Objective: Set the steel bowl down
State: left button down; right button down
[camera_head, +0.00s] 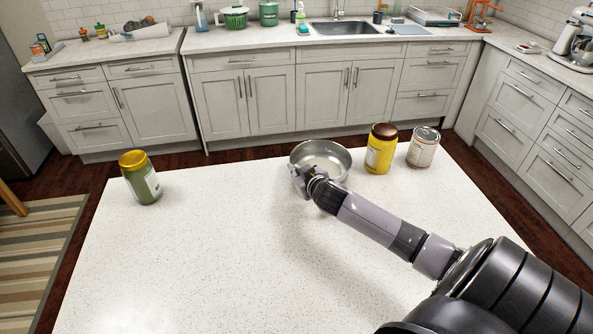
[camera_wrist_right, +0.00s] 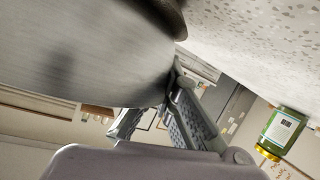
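The steel bowl (camera_head: 328,157) is round, shiny and open at the top. In the head view it is at the far edge of the white speckled table (camera_head: 200,240), roughly upright. My right gripper (camera_head: 300,178) is at the bowl's near left rim, with its fingers closed on the wall. In the right wrist view the bowl's steel side (camera_wrist_right: 75,55) fills the upper left, and the gripper's fingers (camera_wrist_right: 165,112) meet its edge. The bowl's base is close to the tabletop; I cannot tell whether it touches. My left gripper is not in view.
A yellow jar with a brown lid (camera_head: 380,148) stands just right of the bowl, with a labelled can (camera_head: 423,147) beyond it. A green jar with a yellow lid (camera_head: 141,178) stands at the table's left.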

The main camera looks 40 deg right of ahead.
dwell(0.3)
jog(key=c, duration=1.8)
grip_release()
jog(key=shift+r, duration=0.1)
jog(key=shift+s+a, duration=0.2)
jog(key=shift+s, duration=0.35)
jog(key=b+v, duration=0.1)
jog(key=v, duration=1)
jog(key=shift+r, duration=0.15)
jog(key=shift+d, duration=0.1)
